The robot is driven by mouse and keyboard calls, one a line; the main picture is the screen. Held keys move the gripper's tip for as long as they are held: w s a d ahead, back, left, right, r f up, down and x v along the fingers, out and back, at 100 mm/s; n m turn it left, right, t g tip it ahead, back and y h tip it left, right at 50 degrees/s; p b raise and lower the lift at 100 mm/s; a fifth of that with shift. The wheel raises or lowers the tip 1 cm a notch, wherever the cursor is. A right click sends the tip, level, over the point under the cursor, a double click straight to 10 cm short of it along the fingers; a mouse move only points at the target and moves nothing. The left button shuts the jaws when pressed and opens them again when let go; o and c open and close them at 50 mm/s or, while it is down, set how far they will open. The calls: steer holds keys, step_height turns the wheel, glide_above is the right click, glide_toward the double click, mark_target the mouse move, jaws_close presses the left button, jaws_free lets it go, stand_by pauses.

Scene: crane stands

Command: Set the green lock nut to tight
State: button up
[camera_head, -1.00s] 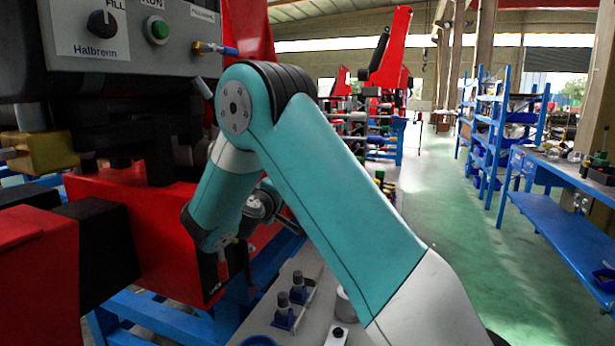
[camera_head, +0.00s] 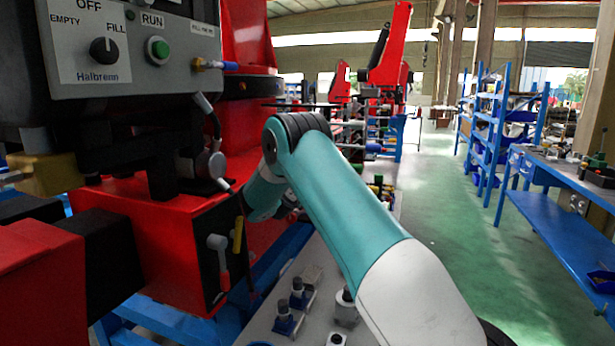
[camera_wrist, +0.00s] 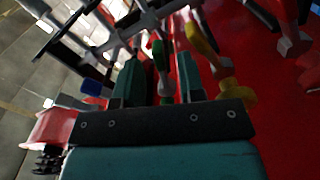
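In the wrist view a green grip (camera_wrist: 158,54) on a pale metal stem stands between the fingers of my gripper (camera_wrist: 158,70); it looks like the green lock nut. The two teal fingers are apart, one on each side of it, and I see no contact. A yellow handle (camera_wrist: 204,46) stands just right of the right finger. In the head view my arm hides the gripper and the green part. Whether the nut is tight or loose cannot be told.
A grey control panel (camera_head: 140,85) hangs at upper left above a red machine body (camera_head: 150,225). A red-handled lever (camera_head: 222,262) is on its black end face. Blue-based fittings (camera_head: 287,320) stand on the grey bench (camera_head: 262,322). The green aisle floor (camera_head: 440,200) is clear.

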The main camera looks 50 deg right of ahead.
steer(key=shift+w+d, duration=0.2)
steer(key=shift+d, duration=0.35)
jaws_close()
